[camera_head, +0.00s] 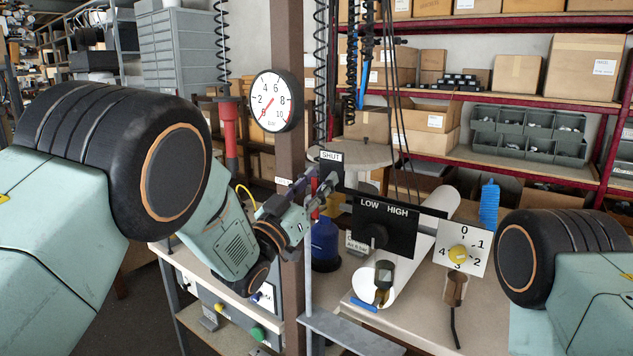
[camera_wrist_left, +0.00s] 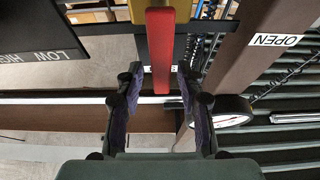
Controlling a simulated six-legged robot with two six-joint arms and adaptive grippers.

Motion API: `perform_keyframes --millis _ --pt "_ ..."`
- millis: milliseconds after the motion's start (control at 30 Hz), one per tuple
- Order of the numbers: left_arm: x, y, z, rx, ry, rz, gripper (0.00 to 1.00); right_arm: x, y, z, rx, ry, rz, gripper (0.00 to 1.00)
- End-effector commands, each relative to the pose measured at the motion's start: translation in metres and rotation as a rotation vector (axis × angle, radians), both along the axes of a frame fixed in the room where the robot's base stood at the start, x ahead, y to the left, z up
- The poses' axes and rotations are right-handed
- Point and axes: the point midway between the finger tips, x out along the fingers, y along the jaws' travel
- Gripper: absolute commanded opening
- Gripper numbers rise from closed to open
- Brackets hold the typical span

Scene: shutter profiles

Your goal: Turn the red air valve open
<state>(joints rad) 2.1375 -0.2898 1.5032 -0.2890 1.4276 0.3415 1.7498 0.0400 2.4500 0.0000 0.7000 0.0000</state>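The red air valve handle (camera_wrist_left: 160,50) shows in the left wrist view as a straight bar, its free end reaching between my left gripper's fingers. The fingers are open, one on each side, with visible gaps to the bar. In the head view my left gripper (camera_head: 323,184) is at the brown post, just below the SHUT label (camera_head: 331,156), and largely hides the handle. The handle appears to point up towards SHUT. The OPEN label (camera_wrist_left: 274,40) is off to one side, along the post. My right gripper is not in view.
A round gauge (camera_head: 271,101) on the post has its red needle near 0. A black LOW/HIGH plate (camera_head: 384,226) and a white dial plate with a yellow knob (camera_head: 458,253) stand right of the gripper. A bench (camera_head: 420,315) lies below.

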Motion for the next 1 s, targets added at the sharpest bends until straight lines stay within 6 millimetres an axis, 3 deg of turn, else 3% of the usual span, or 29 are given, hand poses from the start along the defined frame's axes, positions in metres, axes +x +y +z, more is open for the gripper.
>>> perform_keyframes --millis 133,567,1000 --pt "0.0001 0.0005 -0.0002 0.0 0.0 0.001 0.36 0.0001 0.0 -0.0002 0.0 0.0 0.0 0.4" --pt "-0.0002 0.0001 -0.0002 0.0 0.0 0.0 0.0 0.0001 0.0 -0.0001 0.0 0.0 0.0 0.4" --pt "-0.0002 0.0004 -0.001 0.001 0.002 0.0 0.0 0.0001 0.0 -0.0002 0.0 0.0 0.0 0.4"
